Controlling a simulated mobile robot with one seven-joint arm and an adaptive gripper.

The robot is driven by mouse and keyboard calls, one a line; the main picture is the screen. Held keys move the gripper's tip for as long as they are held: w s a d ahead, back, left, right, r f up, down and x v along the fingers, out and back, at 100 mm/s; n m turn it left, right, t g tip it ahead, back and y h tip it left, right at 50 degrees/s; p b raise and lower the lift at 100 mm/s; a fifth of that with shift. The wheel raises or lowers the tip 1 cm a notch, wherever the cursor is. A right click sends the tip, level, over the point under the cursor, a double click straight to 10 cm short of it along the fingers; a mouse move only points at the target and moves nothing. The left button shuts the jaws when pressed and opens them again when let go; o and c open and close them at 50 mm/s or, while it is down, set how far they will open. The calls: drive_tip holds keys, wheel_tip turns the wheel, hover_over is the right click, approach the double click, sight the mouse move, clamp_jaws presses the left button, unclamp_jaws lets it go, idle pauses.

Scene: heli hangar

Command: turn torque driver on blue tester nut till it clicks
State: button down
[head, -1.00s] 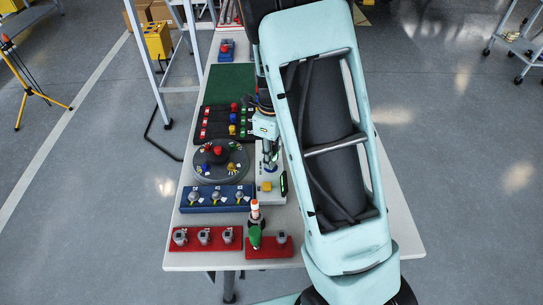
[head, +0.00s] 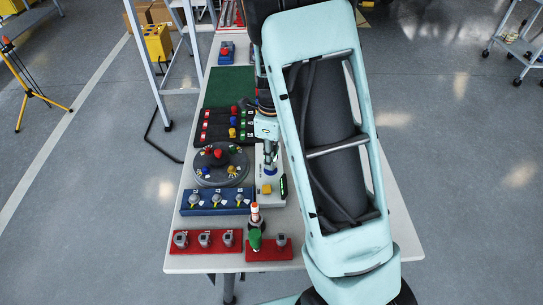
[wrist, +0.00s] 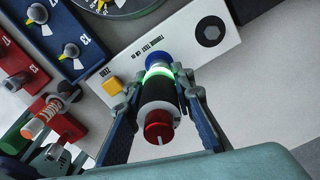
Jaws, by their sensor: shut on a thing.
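The torque driver (wrist: 158,95) has a dark body, a red end cap and a brightly glowing green ring. My gripper (wrist: 161,82) is shut around its body, with a finger on each side. The driver's far end meets the blue nut (wrist: 157,60) on the white torque tester (wrist: 130,62); the contact itself is mostly hidden by the driver. The tester has a yellow button (wrist: 111,87) marked ZERO and a black hexagon.
An upright orange-and-white tool (head: 255,213) with a green part stands in the right red rack. Bare tabletop shows right of the tester.

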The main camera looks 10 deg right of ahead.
drive_tip(key=shift+r+p, duration=0.9)
drive_tip(key=shift+r, duration=0.15)
drive_tip(key=shift+r, duration=0.1)
drive_tip(key=shift+r+p, duration=1.9)
